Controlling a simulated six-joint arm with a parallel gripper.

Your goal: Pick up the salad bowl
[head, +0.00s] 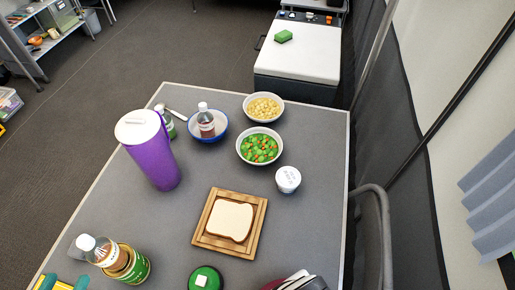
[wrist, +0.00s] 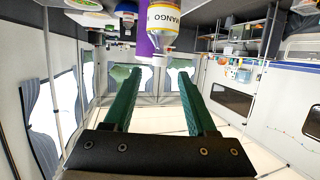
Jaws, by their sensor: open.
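The salad bowl (head: 243,153) is white and filled with green and orange pieces. In the head view it stands upright on the grey table, right of the blue-rimmed bowl (head: 222,134) and just in front of the bowl of pale yellow food (head: 264,107). My gripper (wrist: 157,72) shows in the wrist view with two green fingers spread apart and nothing between them. I cannot make it out in the head view. The salad bowl cannot be told in the wrist view, which looks upside down.
A purple tumbler (head: 154,165), a small white tub (head: 288,180) and a wooden board (head: 258,222) with bread (head: 229,221) share the table (head: 318,150). A small bottle (head: 206,123) stands in the blue-rimmed bowl.

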